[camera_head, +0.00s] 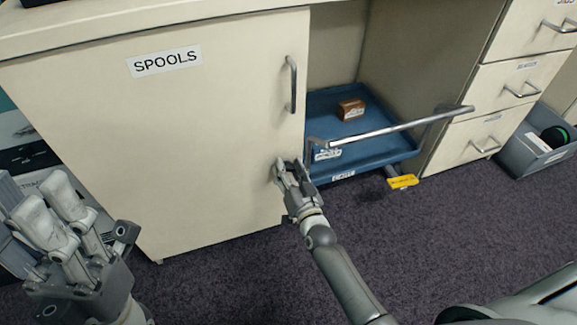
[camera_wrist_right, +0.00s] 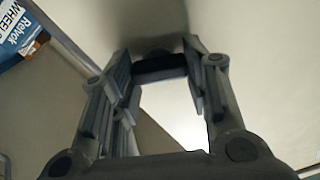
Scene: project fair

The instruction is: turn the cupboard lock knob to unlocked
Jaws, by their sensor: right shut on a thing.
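The cream cupboard door (camera_head: 190,130) labelled SPOOLS is closed, with a metal bar handle (camera_head: 291,84) near its right edge. My right gripper (camera_head: 284,172) is at the lower right of this door. It is shut on the lock knob, which is mostly hidden by the fingers in the head view. In the right wrist view the dark knob (camera_wrist_right: 160,68) sits between the two fingertips, against the door. Which way the knob points cannot be told. My left gripper (camera_head: 95,228) is at the lower left, open and empty, in front of the cupboard.
Right of the door is an open bay with a blue tray (camera_head: 345,133) holding a brown block (camera_head: 351,109). Drawers (camera_head: 520,75) and a grey bin (camera_head: 535,150) stand farther right. Carpet lies in front.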

